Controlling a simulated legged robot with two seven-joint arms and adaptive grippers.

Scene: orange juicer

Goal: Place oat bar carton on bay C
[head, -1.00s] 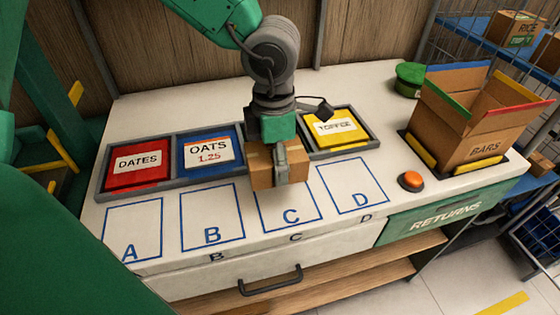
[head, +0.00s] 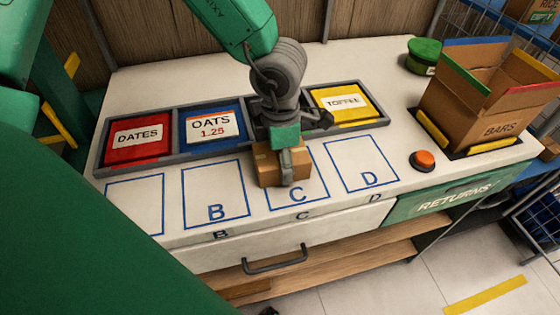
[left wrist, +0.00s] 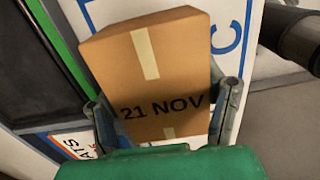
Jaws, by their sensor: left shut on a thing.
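The oat bar carton (head: 267,168) is a brown box over the back part of bay C (head: 299,198), a blue outline on the white counter. My left gripper (head: 287,172) is shut on the carton from above. In the left wrist view the carton (left wrist: 150,75) shows "21 NOV" and a pale tape strip, with a finger on each side. Part of bay C (left wrist: 228,42) shows beside it there. The carton hides much of the bay, and I cannot tell whether it touches the counter. My right gripper is not in view.
Behind the bays sit the red DATES bin (head: 138,137), blue OATS bin (head: 212,128) and yellow TOFFEE bin (head: 345,104). Bay B (head: 215,208) and bay D (head: 365,180) are empty. An orange button (head: 423,160) and an open BARS box (head: 470,118) stand right.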

